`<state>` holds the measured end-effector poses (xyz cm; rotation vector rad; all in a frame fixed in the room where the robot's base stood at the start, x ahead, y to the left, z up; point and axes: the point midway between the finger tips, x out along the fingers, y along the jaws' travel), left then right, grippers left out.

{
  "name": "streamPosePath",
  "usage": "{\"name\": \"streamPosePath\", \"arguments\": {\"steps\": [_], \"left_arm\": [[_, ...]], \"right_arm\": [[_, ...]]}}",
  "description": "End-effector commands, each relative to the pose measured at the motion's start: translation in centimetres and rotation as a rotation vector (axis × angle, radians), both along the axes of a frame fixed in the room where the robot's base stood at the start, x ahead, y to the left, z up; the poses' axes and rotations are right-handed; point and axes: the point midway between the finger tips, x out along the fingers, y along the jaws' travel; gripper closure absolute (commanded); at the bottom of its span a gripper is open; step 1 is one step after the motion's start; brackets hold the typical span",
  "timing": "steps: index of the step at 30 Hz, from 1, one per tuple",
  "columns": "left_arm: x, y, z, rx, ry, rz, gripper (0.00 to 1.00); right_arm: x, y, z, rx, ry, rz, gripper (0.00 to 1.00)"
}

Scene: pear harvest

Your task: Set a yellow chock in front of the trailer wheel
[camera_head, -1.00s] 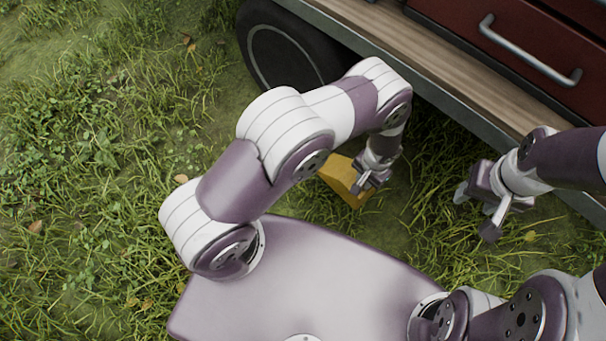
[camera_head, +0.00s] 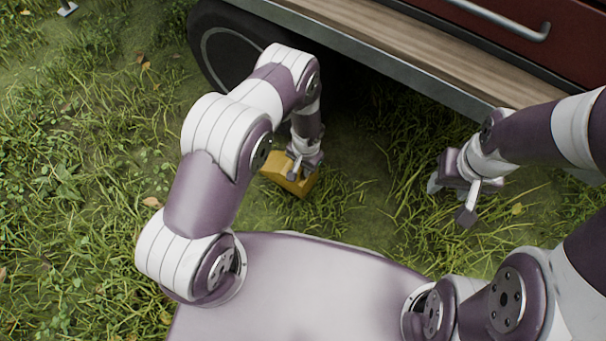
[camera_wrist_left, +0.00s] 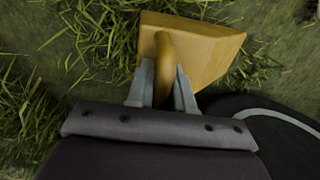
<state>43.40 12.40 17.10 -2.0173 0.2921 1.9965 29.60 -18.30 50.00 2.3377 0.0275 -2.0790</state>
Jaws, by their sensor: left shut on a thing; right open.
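The yellow chock (camera_head: 276,167) is a wedge-shaped block, low over the grass, below and to the right of the trailer wheel (camera_head: 222,62) in the head view. I cannot tell whether it touches the ground. My left gripper (camera_head: 302,170) is shut on its handle (camera_wrist_left: 164,52), with one finger on each side in the left wrist view. The chock's body (camera_wrist_left: 208,45) extends to the right there, and the dark wheel (camera_wrist_left: 272,112) shows at lower right. A gap shows between chock and wheel. My left arm hides part of the wheel. My right gripper (camera_head: 450,198) is open and empty.
Grass covers the ground, open at left. A small metal foot (camera_head: 67,9) stands at the top left.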

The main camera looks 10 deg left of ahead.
Motion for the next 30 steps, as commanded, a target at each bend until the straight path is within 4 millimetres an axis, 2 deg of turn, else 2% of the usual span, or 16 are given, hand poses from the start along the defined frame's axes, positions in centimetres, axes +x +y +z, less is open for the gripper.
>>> {"name": "streamPosePath", "arguments": {"steps": [8, 19, 20, 21, 22, 30], "left_arm": [[0.1, 0.1, -4.2, -0.001, -0.002, -0.001, 1.0], [0.1, 0.1, -4.3, -0.001, -0.002, 0.0, 1.0], [0.0, 0.1, -4.3, 0.0, 0.0, 0.0, 0.69], [0.0, 0.1, -4.2, 0.0, 0.0, 0.0, 0.56], [0.0, 0.1, -4.2, 0.0, 0.0, 0.0, 0.53], [0.1, 0.1, -4.0, 0.0, -0.001, 0.0, 0.53]], "right_arm": [[0.0, 0.0, -3.3, 0.0, 0.0, 0.0, 0.5], [0.0, 0.0, -3.2, 0.0, 0.0, 0.0, 0.5], [0.0, 0.0, -3.1, 0.0, 0.0, 0.0, 0.5], [0.0, 0.0, -3.1, 0.0, 0.0, 0.0, 0.5], [0.0, 0.0, -3.1, 0.0, 0.0, 0.0, 0.5], [0.0, 0.0, -2.9, 0.0, 0.0, 0.0, 0.5]]}}
